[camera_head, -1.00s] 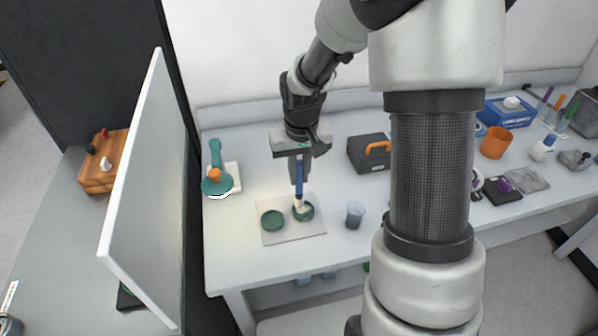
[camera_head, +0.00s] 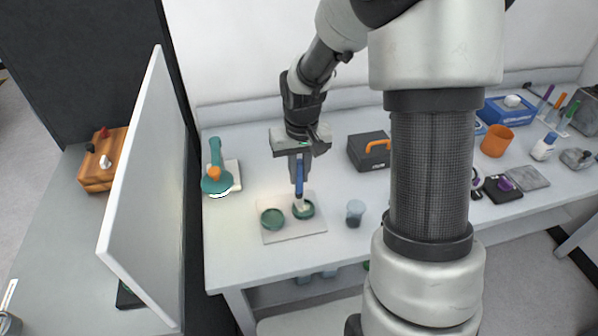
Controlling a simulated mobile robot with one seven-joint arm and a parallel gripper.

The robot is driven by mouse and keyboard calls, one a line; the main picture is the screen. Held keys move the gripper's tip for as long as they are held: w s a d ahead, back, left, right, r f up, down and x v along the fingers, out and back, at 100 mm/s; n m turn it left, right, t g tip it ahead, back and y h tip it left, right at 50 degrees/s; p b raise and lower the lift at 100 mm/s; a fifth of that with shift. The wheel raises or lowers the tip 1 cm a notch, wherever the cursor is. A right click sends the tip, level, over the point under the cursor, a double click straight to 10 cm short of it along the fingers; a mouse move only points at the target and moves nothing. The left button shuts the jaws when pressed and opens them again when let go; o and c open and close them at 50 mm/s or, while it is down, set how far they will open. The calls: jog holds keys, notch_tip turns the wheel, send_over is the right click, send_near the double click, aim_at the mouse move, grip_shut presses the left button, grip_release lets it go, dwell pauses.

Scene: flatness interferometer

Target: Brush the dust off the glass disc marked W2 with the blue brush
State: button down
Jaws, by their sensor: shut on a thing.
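My gripper (camera_head: 299,158) is shut on the blue brush (camera_head: 299,178) and holds it upright, bristles down. The brush's pale tip is at the right-hand green disc (camera_head: 309,212) on a light mat (camera_head: 288,230); whether it touches the surface is too small to tell. A second green disc (camera_head: 272,219) lies to the left on the same mat. No W2 marking is readable on either disc, and I cannot make out dust. The brush tip hides part of the right disc.
A small cup (camera_head: 354,214) stands right of the mat. A teal lamp-like stand (camera_head: 216,182) is at the left, near a white upright panel (camera_head: 150,190). A dark case with an orange handle (camera_head: 367,152) sits behind. The table front is clear.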

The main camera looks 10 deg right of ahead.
jog(key=shift+f, duration=0.3)
jog(key=shift+d, duration=0.1)
